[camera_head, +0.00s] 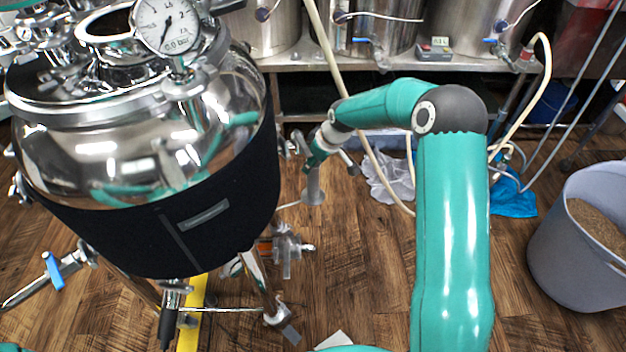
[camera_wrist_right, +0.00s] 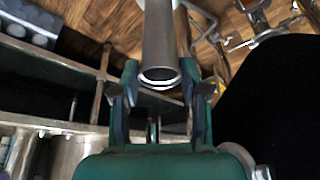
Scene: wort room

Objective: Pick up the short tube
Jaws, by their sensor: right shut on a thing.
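My right gripper (camera_head: 318,150) is to the right of the steel tank (camera_head: 100,150), at the end of the teal arm. The short tube (camera_head: 313,186) is a grey metal cylinder hanging roughly upright below the fingers, with a wider lower end. In the right wrist view the tube (camera_wrist_right: 158,40) points away from the palm, its near open end facing the camera. The two fingers of the right gripper (camera_wrist_right: 161,90) stand on either side of it and are shut on it. The exact contact is partly hidden in the head view. My left gripper is not in view.
The tank has a black jacket, a pressure gauge (camera_head: 167,25) and valves (camera_head: 287,248) low on its right. A steel bench (camera_head: 400,62) with vessels stands behind. A pale hose (camera_head: 335,70) hangs near the gripper. A grey bin (camera_head: 575,255) stands right.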

